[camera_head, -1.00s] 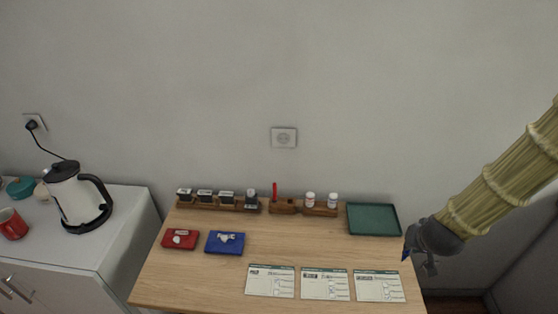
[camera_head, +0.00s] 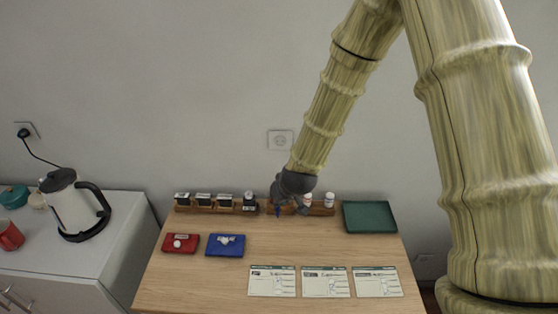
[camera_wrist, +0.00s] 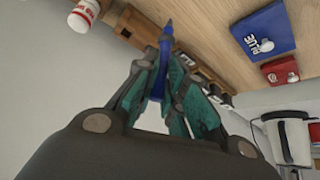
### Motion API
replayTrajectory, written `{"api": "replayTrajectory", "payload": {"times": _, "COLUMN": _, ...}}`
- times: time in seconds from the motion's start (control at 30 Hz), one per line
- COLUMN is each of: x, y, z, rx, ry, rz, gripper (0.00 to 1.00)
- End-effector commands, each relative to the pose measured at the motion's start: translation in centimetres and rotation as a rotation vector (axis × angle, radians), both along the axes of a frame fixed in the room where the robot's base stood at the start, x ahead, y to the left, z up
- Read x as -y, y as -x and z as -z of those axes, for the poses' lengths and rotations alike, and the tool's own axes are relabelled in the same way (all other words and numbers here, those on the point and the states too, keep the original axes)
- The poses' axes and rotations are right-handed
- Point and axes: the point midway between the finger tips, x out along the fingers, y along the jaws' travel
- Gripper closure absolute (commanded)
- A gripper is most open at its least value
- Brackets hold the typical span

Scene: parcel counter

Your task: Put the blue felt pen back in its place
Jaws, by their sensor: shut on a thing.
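My gripper (camera_head: 288,207) is at the back of the table, in front of the wooden rack's pen section. In the wrist view my gripper (camera_wrist: 165,85) is shut on the blue felt pen (camera_wrist: 164,52), whose dark tip points away from the jaws. In the head view a blue end of the pen (camera_head: 276,212) shows low beside the jaws. The wooden rack (camera_head: 322,211) runs along the wall side; its pen section and the red pen are hidden behind my gripper. I cannot tell whether the blue pen touches the rack.
Two white bottles (camera_head: 329,198) stand right of my gripper, one close to it. Several stamps (camera_head: 204,199) stand to the left. A green tray (camera_head: 369,217), a red pad (camera_head: 181,243), a blue pad (camera_head: 226,245) and cards (camera_head: 325,282) lie on the table. The middle is clear.

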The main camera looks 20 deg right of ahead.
Motion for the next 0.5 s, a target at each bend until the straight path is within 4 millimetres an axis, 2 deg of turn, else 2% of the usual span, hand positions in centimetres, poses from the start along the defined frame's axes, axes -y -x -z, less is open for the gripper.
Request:
{"api": "replayTrajectory", "payload": {"times": 0.03, "x": 0.3, "y": -1.4, "z": -1.8, "rx": 0.003, "ry": 0.0, "rz": -0.041, "gripper": 1.0}}
{"api": "replayTrajectory", "payload": {"times": 0.2, "x": 1.9, "y": -4.6, "z": -3.9, "rx": 0.0, "ry": -0.003, "rz": -0.185, "gripper": 1.0}}
{"api": "replayTrajectory", "payload": {"times": 0.3, "x": 3.3, "y": -6.1, "z": -4.8, "rx": 0.0, "ry": -0.003, "rz": -0.252, "gripper": 1.0}}
{"api": "replayTrajectory", "payload": {"times": 0.5, "x": 5.1, "y": -7.5, "z": -5.5, "rx": 0.0, "ry": -0.002, "rz": -0.329, "gripper": 1.0}}
